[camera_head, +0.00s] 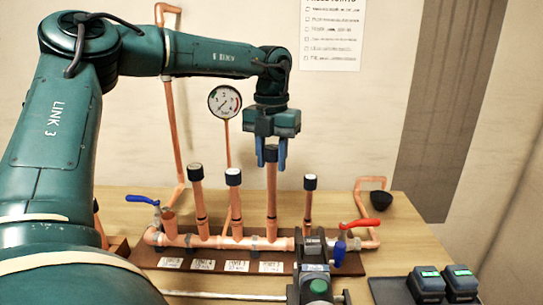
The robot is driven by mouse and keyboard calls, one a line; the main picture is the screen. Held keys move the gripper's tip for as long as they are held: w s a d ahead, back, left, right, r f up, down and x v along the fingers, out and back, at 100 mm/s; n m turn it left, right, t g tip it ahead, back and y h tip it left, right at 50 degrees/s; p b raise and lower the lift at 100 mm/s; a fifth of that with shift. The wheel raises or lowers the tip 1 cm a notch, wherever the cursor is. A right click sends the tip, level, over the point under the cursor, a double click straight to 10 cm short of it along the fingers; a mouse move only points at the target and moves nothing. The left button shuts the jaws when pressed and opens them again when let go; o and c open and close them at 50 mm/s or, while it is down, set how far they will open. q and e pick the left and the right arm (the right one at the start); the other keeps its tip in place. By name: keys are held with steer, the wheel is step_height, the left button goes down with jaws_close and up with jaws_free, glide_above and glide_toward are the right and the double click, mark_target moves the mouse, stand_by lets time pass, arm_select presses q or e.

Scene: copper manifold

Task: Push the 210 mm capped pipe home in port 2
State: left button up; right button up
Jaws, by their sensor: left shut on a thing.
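The capped pipe (271,190) is a copper tube with a dark cap, standing upright above the copper manifold (190,240). Its lower end meets the manifold behind the port 2 label (271,267). I cannot tell how deep it sits. My left gripper (270,160) comes down from above and is shut on the pipe's top end, with one blue finger on each side of it. The cap shows between the fingers. My right gripper is not in view.
Three other capped pipes stand close by: two to the left (197,190) (234,195) and one to the right (309,200). A pressure gauge (225,101) is behind. A dark tool (318,285) is in front, and black devices (430,282) are at right.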

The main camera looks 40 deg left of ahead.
arm_select(q)
steer(key=shift+f+b, duration=0.3)
steer(key=shift+f, duration=0.2)
stand_by(0.8)
steer(key=o, duration=1.1)
steer(key=shift+c, duration=0.2)
steer(key=shift+o, duration=0.5)
steer(key=o, duration=0.4)
steer(key=shift+r, duration=0.1)
